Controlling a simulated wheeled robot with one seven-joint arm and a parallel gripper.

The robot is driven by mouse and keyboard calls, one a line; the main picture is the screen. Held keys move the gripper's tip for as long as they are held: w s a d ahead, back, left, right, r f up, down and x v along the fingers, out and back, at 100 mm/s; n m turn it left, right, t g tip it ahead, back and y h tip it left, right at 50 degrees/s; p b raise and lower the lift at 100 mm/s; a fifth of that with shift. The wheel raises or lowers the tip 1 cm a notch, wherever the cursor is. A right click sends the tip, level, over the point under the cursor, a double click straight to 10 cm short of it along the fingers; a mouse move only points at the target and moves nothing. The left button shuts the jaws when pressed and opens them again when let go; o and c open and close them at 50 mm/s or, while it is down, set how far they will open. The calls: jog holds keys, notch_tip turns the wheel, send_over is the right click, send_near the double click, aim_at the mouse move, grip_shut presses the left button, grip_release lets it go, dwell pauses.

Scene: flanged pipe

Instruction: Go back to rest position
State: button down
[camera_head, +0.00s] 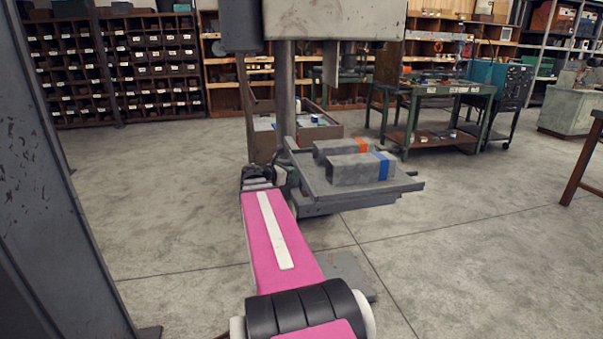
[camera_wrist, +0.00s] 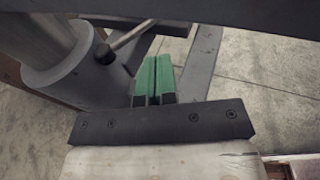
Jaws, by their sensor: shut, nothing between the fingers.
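My gripper (camera_wrist: 154,62) shows in the wrist view as two green fingers side by side, pressed together with nothing between them. It points toward the grey metal of a machine, beside a thick round column (camera_wrist: 45,50) with a collar and a lever (camera_wrist: 132,35). In the head view my pink arm reaches forward to the left edge of the machine's table (camera_head: 330,203). Two grey blocks lie on that table, one with an orange band (camera_head: 335,147) and one with a blue band (camera_head: 350,172).
The machine's column (camera_head: 286,95) and heavy head (camera_head: 335,20) stand over the table. A dark steel post (camera_head: 50,190) rises close on the left. A green workbench (camera_head: 445,90) stands at the back right. Open concrete floor (camera_head: 480,260) lies to the right.

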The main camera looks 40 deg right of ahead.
jog(key=shift+a+r, duration=0.1)
jog(key=shift+a, duration=0.6)
jog(key=s+a+f+m+y, duration=0.1)
jog(key=a+f+m+y, duration=0.4)
jog(key=a+f, duration=0.3)
jog(key=s+a+f+m+y, duration=0.2)
jog(key=a+f+m+y, duration=0.3)
jog(key=a, duration=1.1)
jog(key=s+a+f+m+y, duration=0.2)
jog(key=a+f+m+y, duration=0.3)
jog(key=a+f+m, duration=0.3)
jog(key=a+f, duration=0.3)
jog(key=f, duration=0.2)
jog(key=shift+a+g+y, duration=0.3)
jog(key=shift+a+y, duration=0.1)
jog(key=shift+s, duration=0.15)
